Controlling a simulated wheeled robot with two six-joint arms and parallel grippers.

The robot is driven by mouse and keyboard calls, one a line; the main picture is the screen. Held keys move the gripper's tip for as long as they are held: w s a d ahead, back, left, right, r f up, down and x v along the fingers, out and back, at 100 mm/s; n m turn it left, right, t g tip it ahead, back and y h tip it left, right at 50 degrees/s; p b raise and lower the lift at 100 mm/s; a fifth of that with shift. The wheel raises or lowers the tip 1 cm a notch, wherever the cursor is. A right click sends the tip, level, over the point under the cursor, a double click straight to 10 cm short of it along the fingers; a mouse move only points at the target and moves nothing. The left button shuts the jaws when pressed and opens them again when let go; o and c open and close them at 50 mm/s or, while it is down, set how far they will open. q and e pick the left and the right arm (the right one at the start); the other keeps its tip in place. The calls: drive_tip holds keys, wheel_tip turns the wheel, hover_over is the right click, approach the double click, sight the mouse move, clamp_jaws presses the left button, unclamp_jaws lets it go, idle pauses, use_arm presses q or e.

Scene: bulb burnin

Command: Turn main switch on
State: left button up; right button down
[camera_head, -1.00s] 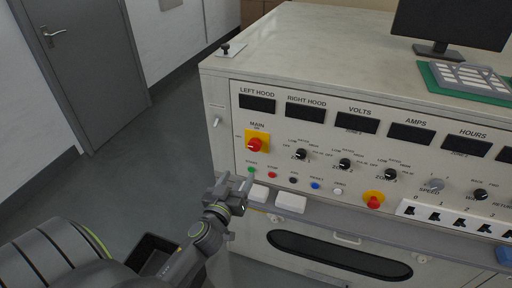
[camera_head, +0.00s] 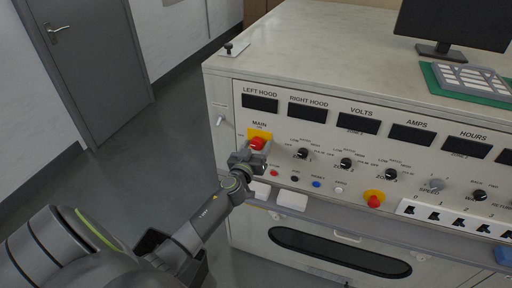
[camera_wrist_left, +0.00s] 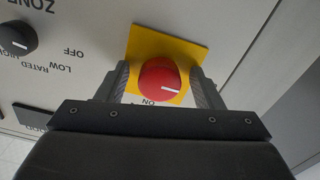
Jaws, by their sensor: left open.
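The main switch is a red round knob (camera_head: 257,144) on a yellow square plate (camera_head: 266,133), under the MAIN label on the panel's left side. My left gripper (camera_head: 247,156) is at the knob in the head view. In the left wrist view its two open fingers (camera_wrist_left: 161,87) stand on either side of the knob; I cannot tell whether they touch it. My right gripper is not in view.
A black zone knob (camera_head: 302,153) lies right of the switch. Small coloured buttons (camera_head: 316,184) run below, and a red emergency button (camera_head: 374,201) sits further right. White blocks (camera_head: 292,201) rest on the ledge. Floor left of the console is clear.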

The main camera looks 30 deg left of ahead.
use_arm(q)
drive_tip(key=shift+c, duration=0.4)
drive_tip(key=c, duration=0.9)
